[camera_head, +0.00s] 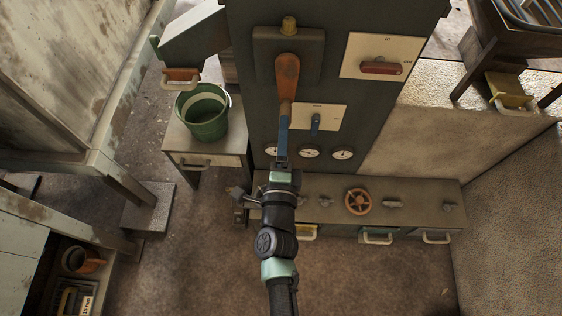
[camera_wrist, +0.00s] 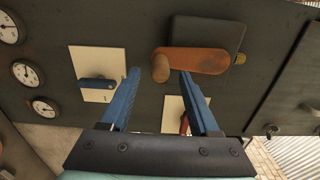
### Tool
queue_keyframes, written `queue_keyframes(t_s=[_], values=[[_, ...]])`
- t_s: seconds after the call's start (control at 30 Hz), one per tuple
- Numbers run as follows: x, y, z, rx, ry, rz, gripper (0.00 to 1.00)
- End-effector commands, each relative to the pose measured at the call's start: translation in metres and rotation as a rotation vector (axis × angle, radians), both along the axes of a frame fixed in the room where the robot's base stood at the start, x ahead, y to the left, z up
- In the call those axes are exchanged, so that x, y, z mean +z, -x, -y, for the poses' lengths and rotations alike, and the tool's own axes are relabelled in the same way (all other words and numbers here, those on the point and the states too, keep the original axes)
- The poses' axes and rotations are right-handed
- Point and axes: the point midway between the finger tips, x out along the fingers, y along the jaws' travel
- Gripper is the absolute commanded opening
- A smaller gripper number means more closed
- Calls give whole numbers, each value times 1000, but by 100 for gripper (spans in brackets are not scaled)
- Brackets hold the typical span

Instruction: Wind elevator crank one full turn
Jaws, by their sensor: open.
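The crank (camera_head: 288,75) is a worn orange-brown arm on a dark mounting plate (camera_head: 262,45) on the upright panel. It hangs roughly straight down in the head view, with its handle at the lower end. In the wrist view the crank arm (camera_wrist: 205,61) lies sideways, and its round handle peg (camera_wrist: 160,70) points toward the camera. My gripper (camera_head: 283,118) is at the crank's lower end. In the wrist view my gripper (camera_wrist: 159,76) is open, with one blue finger on each side of the peg. I cannot tell whether either finger touches it.
A switch plate with a blue lever (camera_head: 315,124) is close right of my gripper. A red-handled switch (camera_head: 381,68) is higher right. Gauges (camera_head: 308,152) sit below. An orange handwheel (camera_head: 358,201) is on the bench, and a green bucket (camera_head: 207,118) stands left.

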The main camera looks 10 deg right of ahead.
Motion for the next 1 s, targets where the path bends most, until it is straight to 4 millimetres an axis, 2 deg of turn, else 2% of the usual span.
queue_keyframes(t_s=[0.03, 0.2, 0.43, 0.6, 1.0], values=[[-1, 12, -4, 1, -1, -4, 62], [-1, 45, -14, 3, -1, -4, 62], [-1, 77, -23, 2, 0, -2, 62], [0, 86, -26, 3, 0, -1, 62], [0, 88, -26, 2, 0, -1, 62]])
